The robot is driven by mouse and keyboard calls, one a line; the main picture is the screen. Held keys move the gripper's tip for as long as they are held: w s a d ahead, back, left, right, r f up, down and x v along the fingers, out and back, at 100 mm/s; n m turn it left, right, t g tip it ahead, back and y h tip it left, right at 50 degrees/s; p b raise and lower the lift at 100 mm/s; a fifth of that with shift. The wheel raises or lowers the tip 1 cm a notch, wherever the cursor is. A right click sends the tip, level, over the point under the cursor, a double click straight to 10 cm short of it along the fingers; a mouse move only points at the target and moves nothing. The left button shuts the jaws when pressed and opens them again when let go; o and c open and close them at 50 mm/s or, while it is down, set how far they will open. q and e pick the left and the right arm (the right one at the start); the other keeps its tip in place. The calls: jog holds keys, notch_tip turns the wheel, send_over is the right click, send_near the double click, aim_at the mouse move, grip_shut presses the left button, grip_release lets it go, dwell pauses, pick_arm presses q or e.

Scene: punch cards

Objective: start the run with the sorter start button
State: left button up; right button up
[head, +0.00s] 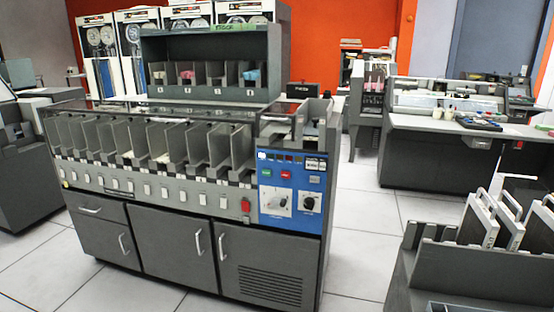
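The card sorter (172,250) stands left of centre, a long grey machine with a row of open pockets along its top. The blue control panel (291,220) is at the right end of its front. A small green button (267,172) and a red button (284,174) sit side by side on the panel's upper part. The labels are too small to read, so I cannot confirm which is the start button. Two dials (279,201) are below them. A larger red switch (246,206) is left of the panel. Neither of my grippers is in view.
A shelf unit with lettered bins (210,91) rises behind the sorter. A grey desk console (450,149) stands at the back right. A rack holding pale upright panels (440,265) is at the front right. White tiled floor (355,240) is clear between the sorter and rack.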

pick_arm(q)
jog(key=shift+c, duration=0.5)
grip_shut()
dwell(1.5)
